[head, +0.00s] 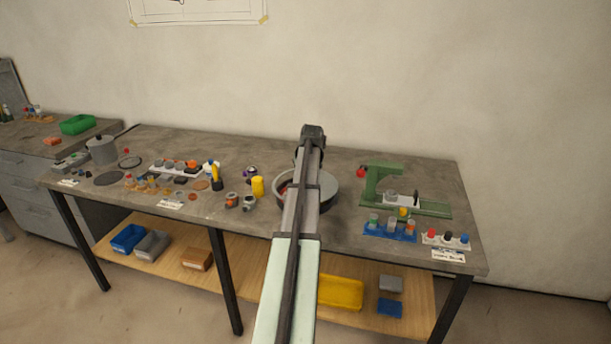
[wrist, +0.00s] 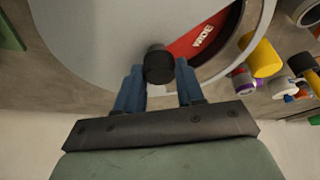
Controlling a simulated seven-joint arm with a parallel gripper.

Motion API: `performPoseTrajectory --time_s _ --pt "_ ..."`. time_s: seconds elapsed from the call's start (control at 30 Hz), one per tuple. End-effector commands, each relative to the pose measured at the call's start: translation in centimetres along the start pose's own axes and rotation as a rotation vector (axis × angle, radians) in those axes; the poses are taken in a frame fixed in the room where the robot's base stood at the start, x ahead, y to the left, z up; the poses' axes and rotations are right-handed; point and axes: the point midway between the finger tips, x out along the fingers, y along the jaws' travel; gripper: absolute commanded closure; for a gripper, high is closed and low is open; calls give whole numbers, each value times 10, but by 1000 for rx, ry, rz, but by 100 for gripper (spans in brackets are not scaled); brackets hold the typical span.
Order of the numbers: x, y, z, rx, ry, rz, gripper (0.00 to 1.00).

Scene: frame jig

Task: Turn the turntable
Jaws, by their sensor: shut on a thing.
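The turntable (head: 328,192) is a round grey piece on the middle of the bench, partly hidden behind my arm in the head view. In the wrist view its grey disc (wrist: 90,45) fills the upper middle. An opening in the disc shows a red area (wrist: 200,42) with white lettering, turned and hard to read. A black knob (wrist: 159,64) stands up from the disc. My gripper (wrist: 159,78) has its blue fingers on either side of the knob and is shut on it. My arm hides the fingers in the head view.
Left of the turntable stand a yellow cylinder (head: 258,187) and several small parts. To its right are a green frame (head: 384,180), a blue rack (head: 390,232) and a white tray with coloured caps (head: 446,238). Bare bench lies behind the turntable.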

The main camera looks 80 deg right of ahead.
Motion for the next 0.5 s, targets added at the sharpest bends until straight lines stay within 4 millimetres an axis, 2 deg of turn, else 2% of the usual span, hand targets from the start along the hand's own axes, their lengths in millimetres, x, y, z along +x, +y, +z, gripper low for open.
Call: performPoseTrajectory --time_s 0.07,0.5 --pt "0 0 0 0 0 1 100" --pt "0 1 0 -25 0 -10 100"
